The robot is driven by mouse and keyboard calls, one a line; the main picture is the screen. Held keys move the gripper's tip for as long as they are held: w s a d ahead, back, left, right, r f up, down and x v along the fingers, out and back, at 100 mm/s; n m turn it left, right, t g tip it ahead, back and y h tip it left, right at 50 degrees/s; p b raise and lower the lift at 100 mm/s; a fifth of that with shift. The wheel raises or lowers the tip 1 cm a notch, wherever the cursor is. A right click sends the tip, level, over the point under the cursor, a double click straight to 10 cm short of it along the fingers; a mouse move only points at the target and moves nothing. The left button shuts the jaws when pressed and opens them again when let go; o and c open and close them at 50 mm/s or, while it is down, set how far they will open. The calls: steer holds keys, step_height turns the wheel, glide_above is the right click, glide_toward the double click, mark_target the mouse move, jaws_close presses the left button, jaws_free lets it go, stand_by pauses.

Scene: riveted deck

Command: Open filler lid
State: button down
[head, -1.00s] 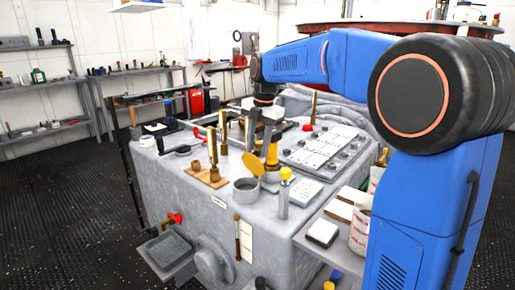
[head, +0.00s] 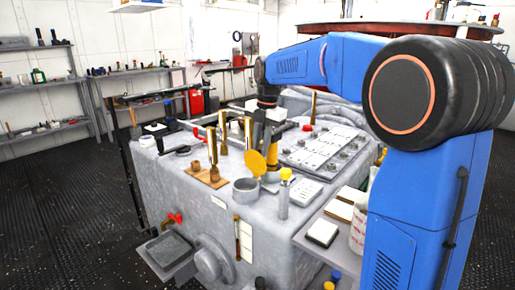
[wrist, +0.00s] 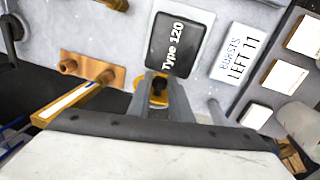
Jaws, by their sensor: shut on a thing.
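The filler lid, a yellow disc (head: 256,163), stands tilted up behind the open grey filler neck (head: 246,190) in the head view. An upright yellow piece (head: 273,154) stands just right of the disc. My gripper (head: 264,146) is directly above and behind the disc. In the wrist view the fingers (wrist: 160,92) are closed about a yellow part with a dark centre (wrist: 158,84). This looks like the upright yellow piece; whether it joins the lid I cannot tell. The lid disc and neck cannot be made out in the wrist view.
A yellow-capped clear cylinder (head: 284,193) stands close at right. A panel of white plates (head: 320,148) lies farther right.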

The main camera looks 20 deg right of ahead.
steer(key=c, duration=1.6)
jaws_free()
steer(key=shift+d, duration=0.15)
steer(key=shift+c, duration=0.2)
step_height(320, 180, up, 17)
steer(key=s+d, duration=0.1)
steer(key=shift+s+d, duration=0.25)
steer(key=shift+s, duration=0.1)
